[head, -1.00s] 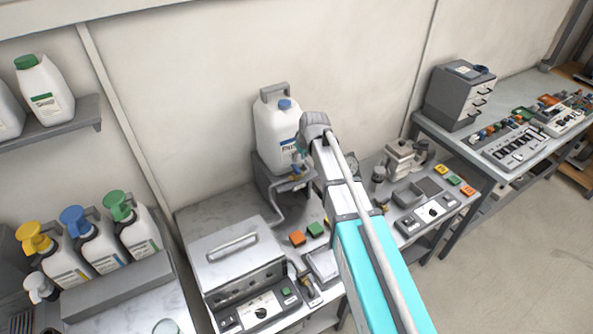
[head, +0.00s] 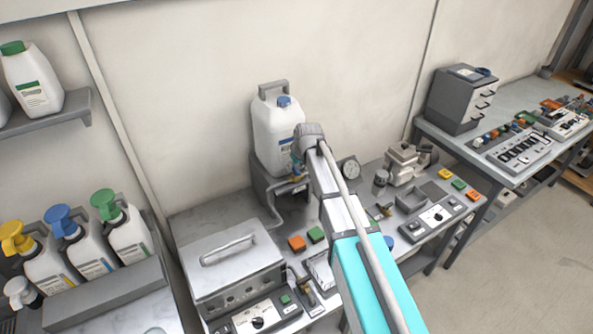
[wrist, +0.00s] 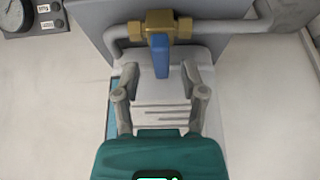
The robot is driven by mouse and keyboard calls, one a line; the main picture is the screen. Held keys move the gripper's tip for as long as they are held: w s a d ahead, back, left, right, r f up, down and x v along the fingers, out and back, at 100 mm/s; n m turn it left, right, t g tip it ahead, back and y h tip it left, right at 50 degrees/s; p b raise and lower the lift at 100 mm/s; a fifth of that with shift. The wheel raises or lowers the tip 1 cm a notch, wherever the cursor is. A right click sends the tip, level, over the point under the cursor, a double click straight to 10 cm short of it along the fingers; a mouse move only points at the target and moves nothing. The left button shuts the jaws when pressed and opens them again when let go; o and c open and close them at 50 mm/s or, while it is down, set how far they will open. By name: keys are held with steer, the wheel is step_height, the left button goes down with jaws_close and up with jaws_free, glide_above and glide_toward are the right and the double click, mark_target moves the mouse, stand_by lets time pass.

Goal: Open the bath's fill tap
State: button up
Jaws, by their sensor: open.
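The fill tap is a brass valve (wrist: 160,26) with a blue lever (wrist: 160,55) pointing down in the wrist view, on a grey pipe. My gripper (wrist: 161,80) is open, its two fingers apart on either side of the lever's lower end. I see no clear contact between fingers and lever. In the head view the tap (head: 297,177) is small and partly hidden by my arm, below the white canister (head: 275,135). The bath (head: 232,262) is a closed grey metal box with a lid handle, at lower left of the canister's stand.
The canister sits on a grey stand (head: 262,180) against the wall. A pressure gauge (head: 349,168) stands just right of my arm. Pump bottles (head: 90,245) stand at the left.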

steer(key=shift+f, duration=0.15)
jaws_close()
steer(key=shift+d, duration=0.2)
steer(key=shift+a, duration=0.2)
